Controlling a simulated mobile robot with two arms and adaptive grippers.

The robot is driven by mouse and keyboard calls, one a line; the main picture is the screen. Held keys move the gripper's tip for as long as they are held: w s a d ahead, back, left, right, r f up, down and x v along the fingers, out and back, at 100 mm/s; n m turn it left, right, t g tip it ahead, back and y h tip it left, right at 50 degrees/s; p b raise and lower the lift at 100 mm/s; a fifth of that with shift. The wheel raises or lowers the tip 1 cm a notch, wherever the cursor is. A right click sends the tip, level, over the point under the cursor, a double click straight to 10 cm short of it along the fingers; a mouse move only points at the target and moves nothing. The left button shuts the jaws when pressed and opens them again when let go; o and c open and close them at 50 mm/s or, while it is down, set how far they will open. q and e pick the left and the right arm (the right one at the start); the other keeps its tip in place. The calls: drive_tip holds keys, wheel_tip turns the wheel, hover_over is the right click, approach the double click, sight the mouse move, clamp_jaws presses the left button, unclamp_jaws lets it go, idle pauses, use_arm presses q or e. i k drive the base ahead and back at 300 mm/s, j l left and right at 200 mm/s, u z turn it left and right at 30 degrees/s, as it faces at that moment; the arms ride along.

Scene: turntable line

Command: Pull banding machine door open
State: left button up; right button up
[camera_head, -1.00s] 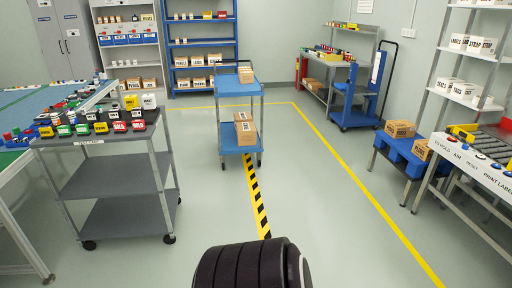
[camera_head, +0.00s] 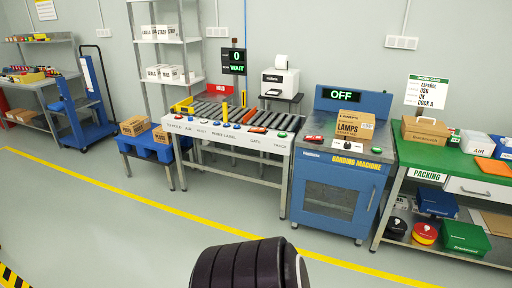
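The banding machine (camera_head: 318,168) is a blue cabinet right of centre in the head view, across the yellow floor line. Its display reads OFF. Its front door (camera_head: 325,201) has a darker window panel and looks shut. A light vertical handle (camera_head: 371,198) shows at the door's right side. A box marked LAMPS (camera_head: 354,125) sits on the machine's top. A dark ribbed part of my own body is at the bottom centre, well short of the machine. Neither gripper is in view.
A roller conveyor (camera_head: 235,118) with several buttons stands left of the machine. A green packing bench (camera_head: 451,160) stands close on its right. A blue low stand (camera_head: 160,148) with boxes is further left. The floor before the machine is clear.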

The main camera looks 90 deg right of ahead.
sight(370, 186)
drive_tip(key=z, duration=3.45)
drive_tip(key=i+j, duration=0.1)
drive_tip(key=i, duration=0.4)
drive_tip(key=l+z, duration=0.05)
